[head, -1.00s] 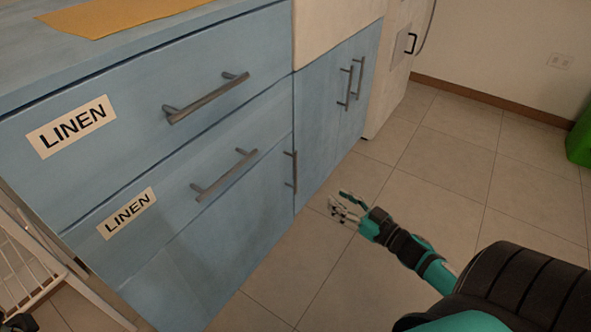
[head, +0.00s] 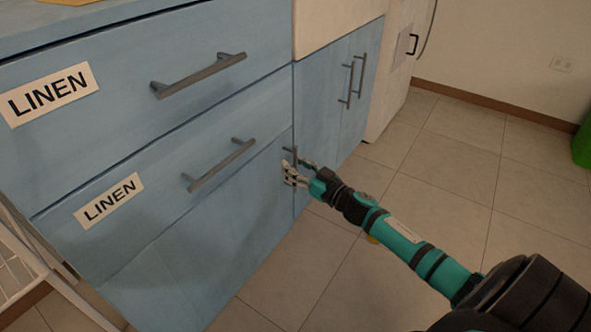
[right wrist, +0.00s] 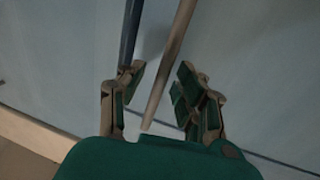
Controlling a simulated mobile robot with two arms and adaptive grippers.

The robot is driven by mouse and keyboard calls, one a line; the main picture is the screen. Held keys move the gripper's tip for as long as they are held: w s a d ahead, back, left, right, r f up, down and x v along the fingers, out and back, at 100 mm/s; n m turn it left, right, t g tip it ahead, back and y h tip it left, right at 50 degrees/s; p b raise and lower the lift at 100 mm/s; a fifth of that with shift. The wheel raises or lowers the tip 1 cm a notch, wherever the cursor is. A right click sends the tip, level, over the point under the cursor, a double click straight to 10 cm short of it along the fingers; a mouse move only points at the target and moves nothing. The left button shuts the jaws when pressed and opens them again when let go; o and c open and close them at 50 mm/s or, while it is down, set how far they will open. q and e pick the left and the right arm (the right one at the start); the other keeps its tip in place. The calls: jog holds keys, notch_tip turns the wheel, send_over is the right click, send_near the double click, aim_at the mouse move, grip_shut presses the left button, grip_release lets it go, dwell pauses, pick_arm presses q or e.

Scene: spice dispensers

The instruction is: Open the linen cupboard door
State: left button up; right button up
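The blue cupboard has two drawer fronts with LINEN labels, an upper label (head: 48,93) and a lower label (head: 108,201). Below them is a plain blue door panel (head: 200,255). A vertical bar handle (head: 291,152) stands near its right edge, partly hidden by my right gripper (head: 294,172). In the right wrist view the grey bar handle (right wrist: 168,60) passes between the spread fingers of my right gripper (right wrist: 160,78). The fingers are open, on either side of the bar; I cannot tell whether they touch it. The door looks closed. My left gripper is not in view.
The upper drawer handle (head: 200,76) and lower drawer handle (head: 219,165) are horizontal bars. Blue doors with two vertical handles (head: 354,82) stand to the right. A white wire rack (head: 30,265) stands at the left. The tiled floor (head: 460,190) at right is clear.

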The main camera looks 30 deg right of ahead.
jog(key=shift+w, duration=0.1)
grip_shut()
dwell(0.5)
